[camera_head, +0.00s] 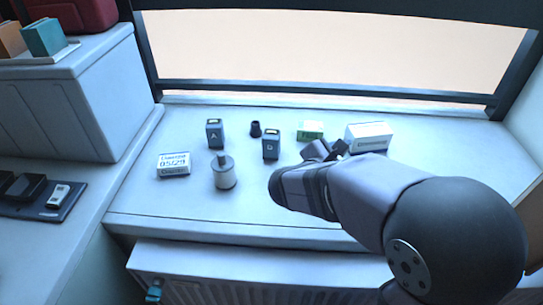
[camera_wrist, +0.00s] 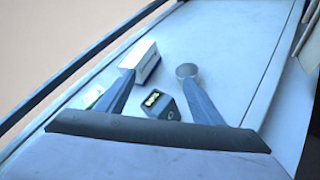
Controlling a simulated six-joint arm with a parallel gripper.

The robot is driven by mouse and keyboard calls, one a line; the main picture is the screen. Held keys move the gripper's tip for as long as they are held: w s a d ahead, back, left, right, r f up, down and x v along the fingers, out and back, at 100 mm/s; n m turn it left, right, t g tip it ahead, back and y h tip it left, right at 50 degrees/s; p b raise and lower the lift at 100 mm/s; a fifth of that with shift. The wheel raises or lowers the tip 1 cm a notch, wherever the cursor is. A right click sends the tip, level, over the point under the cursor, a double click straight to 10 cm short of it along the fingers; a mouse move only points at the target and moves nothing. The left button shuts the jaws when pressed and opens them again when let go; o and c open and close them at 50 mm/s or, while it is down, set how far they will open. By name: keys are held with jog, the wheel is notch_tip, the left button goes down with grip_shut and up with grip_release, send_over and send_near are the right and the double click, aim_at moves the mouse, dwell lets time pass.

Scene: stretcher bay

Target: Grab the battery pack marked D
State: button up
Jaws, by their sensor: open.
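My gripper (camera_head: 328,149) reaches over the sill. In the wrist view its fingers (camera_wrist: 158,97) are spread apart. A dark battery pack (camera_wrist: 162,106) with a yellowish top stands between and a little beyond them; its letter is too small to read surely. It seems hidden behind my arm in the head view. There, one dark pack marked A (camera_head: 215,134) stands at the left of the sill. Another dark pack (camera_head: 271,146) stands left of my gripper; its letter could be B or D.
A white box (camera_head: 368,136) and a green-white box (camera_head: 310,131) stand near the window. A small black cylinder (camera_head: 256,129), a grey knobbed cylinder (camera_head: 223,173) and a labelled white box (camera_head: 173,164) stand left. A round grey object (camera_wrist: 187,71) is by the right finger.

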jog(key=w+a+n+t+y+b, duration=0.2)
jog(key=w+a+n+t+y, duration=0.15)
jog(key=a+n, duration=0.45)
jog(key=w+a+n+t+y+b, duration=0.3)
jog(key=a+n+t+y, duration=0.1)
jog(key=a, duration=0.9)
jog(key=n+p, duration=0.1)
send_near(273, 131)
jog(key=shift+w+f, duration=0.15)
jog(key=shift+w, duration=0.1)
jog(key=shift+s+f, duration=0.1)
jog(key=shift+f, duration=0.35)
jog(key=shift+w+d+p, duration=0.15)
jog(key=shift+w+p, duration=0.4)
jog(key=shift+w, duration=1.45)
jog(key=shift+w+d+p, duration=0.15)
jog(key=shift+w+p, duration=0.35)
jog(key=shift+w, duration=1.5)
jog(key=shift+w+d+p, duration=0.2)
jog(key=shift+w+p, duration=0.35)
jog(key=shift+w, duration=1.5)
jog(key=shift+c, duration=0.2)
jog(key=shift+r, duration=0.1)
jog(key=c, duration=1.5)
jog(key=shift+o, duration=0.2)
